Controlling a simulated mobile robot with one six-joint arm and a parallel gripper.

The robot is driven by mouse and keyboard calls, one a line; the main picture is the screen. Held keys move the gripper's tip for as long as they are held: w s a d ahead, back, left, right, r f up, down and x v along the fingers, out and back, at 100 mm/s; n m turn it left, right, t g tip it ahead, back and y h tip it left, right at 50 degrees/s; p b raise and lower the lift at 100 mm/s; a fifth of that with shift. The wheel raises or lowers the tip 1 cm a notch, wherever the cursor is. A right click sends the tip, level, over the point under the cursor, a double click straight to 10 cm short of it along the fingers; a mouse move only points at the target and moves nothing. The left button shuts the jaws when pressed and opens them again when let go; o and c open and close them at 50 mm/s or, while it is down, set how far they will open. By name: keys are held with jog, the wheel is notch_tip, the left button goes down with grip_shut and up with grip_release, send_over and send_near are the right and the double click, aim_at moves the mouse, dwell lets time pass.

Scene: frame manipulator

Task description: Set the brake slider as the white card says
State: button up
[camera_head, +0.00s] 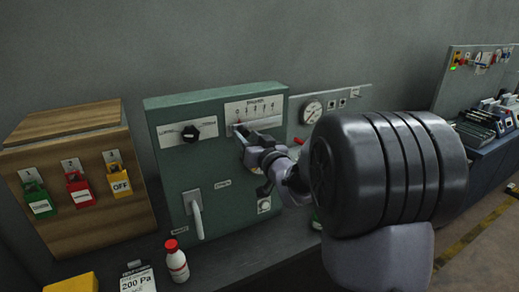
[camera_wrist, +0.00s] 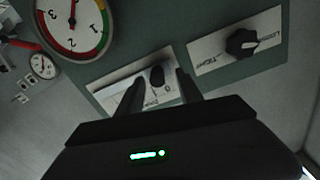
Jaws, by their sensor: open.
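The brake slider plate (camera_head: 255,108) is a white numbered scale at the top right of the green cabinet. In the wrist view the plate (camera_wrist: 115,88) is upside down, and the dark slider knob (camera_wrist: 157,75) stands near the 0 and 1 marks. My gripper (camera_head: 247,142) is at the plate's lower edge in the head view and hides part of the slot. In the wrist view my gripper (camera_wrist: 158,86) is open, its fingers on either side of the knob; contact cannot be told. A white card (camera_head: 137,281) on the bench reads 200 Pa; its smaller text is unreadable.
The cabinet (camera_head: 165,165) also carries a black rotary knob (camera_head: 190,133) and a grey lever handle (camera_head: 196,215). A round gauge (camera_head: 312,112) is to the right. A white bottle (camera_head: 176,262) with a red cap stands below. A wooden box (camera_head: 70,180) is at left.

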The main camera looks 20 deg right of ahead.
jog(key=s, duration=1.5)
jog(key=shift+s+d, duration=0.3)
jog(key=shift+s, duration=0.05)
jog(key=s+a+f+m+g+b, duration=0.1)
jog(key=s+a+f+g+b, duration=0.3)
jog(key=s, duration=0.7)
jog(key=s+a+f+m+g+y+b, duration=0.1)
jog(key=s+a+f+g+b, duration=0.3)
jog(key=s+a+f+g, duration=0.4)
jog(key=s+a+f, duration=0.3)
jog(key=a+f, duration=0.1)
jog(key=a, duration=0.1)
jog(key=shift+s+a+m, duration=0.2)
jog(key=shift+m, duration=0.1)
